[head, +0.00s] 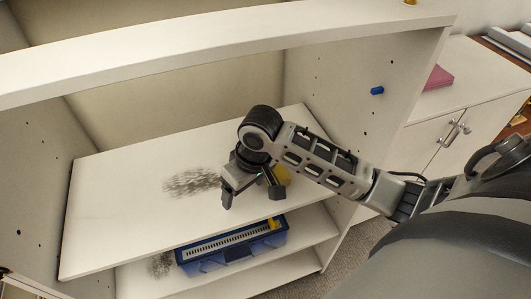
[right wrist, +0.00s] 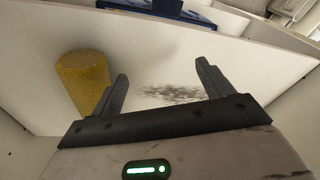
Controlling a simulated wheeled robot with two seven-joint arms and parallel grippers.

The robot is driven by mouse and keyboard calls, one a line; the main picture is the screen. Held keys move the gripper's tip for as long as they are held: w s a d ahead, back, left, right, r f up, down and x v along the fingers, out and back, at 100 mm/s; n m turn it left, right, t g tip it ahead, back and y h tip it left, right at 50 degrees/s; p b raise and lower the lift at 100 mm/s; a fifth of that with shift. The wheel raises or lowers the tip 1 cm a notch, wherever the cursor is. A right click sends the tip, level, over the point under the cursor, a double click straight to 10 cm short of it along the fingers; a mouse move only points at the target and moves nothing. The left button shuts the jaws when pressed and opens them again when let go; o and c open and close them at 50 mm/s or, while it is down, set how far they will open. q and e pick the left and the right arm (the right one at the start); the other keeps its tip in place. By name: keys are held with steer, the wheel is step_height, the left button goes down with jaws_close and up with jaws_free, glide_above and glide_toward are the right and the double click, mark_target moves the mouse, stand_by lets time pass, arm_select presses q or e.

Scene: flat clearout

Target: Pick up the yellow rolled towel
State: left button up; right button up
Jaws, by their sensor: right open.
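The yellow rolled towel (right wrist: 84,80) stands on the shelf board in the right wrist view, just left of and outside my gripper's left finger. In the head view the towel (head: 283,175) is mostly hidden behind my right gripper and wrist. My right gripper (head: 250,196) is over the shelf board, open with nothing between its fingers. Its two fingers also show in the right wrist view (right wrist: 162,88), spread apart. I cannot tell if a finger touches the towel. My left gripper is not in view.
The shelf board (head: 120,220) has a dark smudge (head: 192,182) left of my gripper. A blue crate (head: 232,246) sits on the shelf below. The top board (head: 200,50) runs above. The shelf's left part is clear.

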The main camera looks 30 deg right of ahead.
steer(key=w+d+r+m+g+h, duration=0.2)
steer(key=w+d+r+m, duration=0.2)
steer(key=w+d+r, duration=0.6)
steer(key=f, duration=0.5)
steer(key=s+d+f, duration=0.1)
steer(key=f, duration=0.8)
steer(key=shift+s+d+f, duration=0.2)
steer(key=shift+s+f, duration=0.15)
steer(key=c, duration=1.1)
